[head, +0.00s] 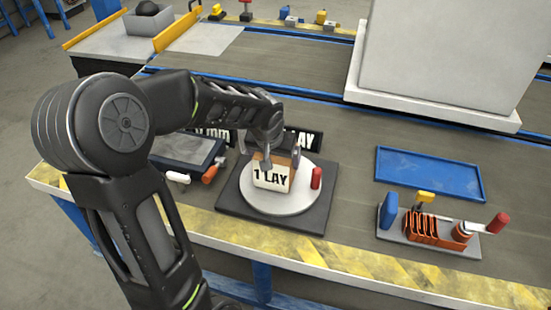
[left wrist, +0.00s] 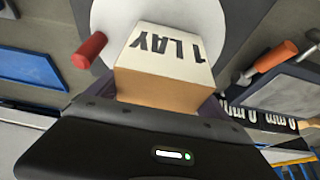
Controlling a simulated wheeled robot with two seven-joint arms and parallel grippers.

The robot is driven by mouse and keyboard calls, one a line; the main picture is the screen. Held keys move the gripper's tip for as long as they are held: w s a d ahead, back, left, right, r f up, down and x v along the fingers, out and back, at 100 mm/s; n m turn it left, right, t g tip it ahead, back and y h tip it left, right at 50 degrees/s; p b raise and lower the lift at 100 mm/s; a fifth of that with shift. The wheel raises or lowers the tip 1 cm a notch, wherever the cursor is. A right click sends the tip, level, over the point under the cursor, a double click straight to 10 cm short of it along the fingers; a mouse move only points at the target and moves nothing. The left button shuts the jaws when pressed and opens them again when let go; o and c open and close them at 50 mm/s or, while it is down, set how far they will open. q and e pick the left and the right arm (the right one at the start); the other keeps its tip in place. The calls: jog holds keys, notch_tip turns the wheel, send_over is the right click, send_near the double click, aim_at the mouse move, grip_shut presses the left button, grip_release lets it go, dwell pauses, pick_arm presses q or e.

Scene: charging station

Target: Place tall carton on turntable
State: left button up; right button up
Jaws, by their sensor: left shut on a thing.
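The carton (head: 271,178), brown with a white face lettered "1 LAY", stands at the turntable's white round plate (head: 284,207), over its middle. My left gripper (head: 280,156) is shut on the carton's upper part from above and behind. In the left wrist view the carton (left wrist: 165,85) sits between the fingers, with the white plate (left wrist: 112,22) behind it. Whether the carton's bottom touches the plate I cannot tell. A red upright handle (head: 316,178) is on the plate, just right of the carton. My right gripper is not in view.
Dark lettered signs stand behind. A large pale block (head: 440,60) stands behind. The yellow-striped table edge runs in front.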

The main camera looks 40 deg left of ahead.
pick_arm(q)
jog(key=shift+f, duration=0.15)
jog(key=o, duration=1.5)
jog(key=shift+r, duration=0.4)
jog(key=p+v, duration=0.2)
jog(key=v, duration=0.9)
jog(key=shift+s+d+r+p, duration=0.1)
jog(key=shift+s+r+p, duration=0.15)
jog(key=shift+p, duration=0.15)
